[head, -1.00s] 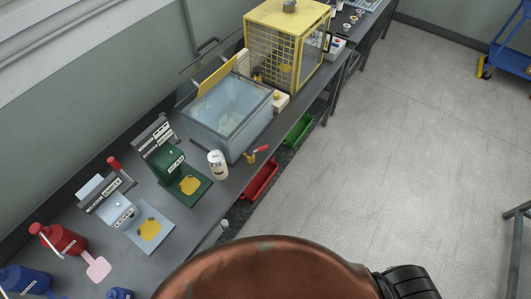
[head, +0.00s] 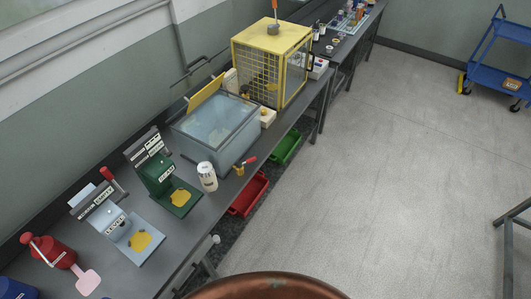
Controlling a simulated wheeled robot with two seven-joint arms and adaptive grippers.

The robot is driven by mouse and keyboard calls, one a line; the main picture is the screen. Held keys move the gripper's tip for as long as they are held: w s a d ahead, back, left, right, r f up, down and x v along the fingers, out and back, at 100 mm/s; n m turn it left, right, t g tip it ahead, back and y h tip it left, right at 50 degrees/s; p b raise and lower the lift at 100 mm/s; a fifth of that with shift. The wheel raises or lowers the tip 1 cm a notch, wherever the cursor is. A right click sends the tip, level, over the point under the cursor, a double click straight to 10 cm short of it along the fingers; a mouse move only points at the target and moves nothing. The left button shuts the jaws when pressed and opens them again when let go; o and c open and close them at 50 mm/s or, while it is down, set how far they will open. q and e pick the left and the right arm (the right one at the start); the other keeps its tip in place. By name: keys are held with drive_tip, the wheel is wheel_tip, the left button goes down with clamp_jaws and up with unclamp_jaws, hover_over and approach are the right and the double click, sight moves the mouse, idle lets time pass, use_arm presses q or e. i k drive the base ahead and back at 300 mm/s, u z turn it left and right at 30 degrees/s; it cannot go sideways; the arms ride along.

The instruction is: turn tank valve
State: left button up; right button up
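The tank (head: 218,142) is a clear-walled box of bluish water on the bench, with a yellow flap raised at its back. A small brass valve (head: 239,170) with a red lever handle (head: 249,160) sits low at the tank's front right corner, by the bench edge. The lever points up and to the right. A white can (head: 207,177) stands on the bench just left of the valve. Neither of my grippers shows in the head view, so their state is hidden.
Green (head: 171,182) and grey (head: 123,231) bench machines stand left of the tank, then a red one (head: 48,252). A yellow mesh cage (head: 271,62) stands beyond it. Red (head: 247,195) and green (head: 286,148) bins hang below the bench edge. The floor at right is open; a blue cart (head: 500,66) stands far right.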

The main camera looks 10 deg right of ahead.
sight(249, 161)
drive_tip(key=i, duration=0.95)
drive_tip(key=u, duration=0.45)
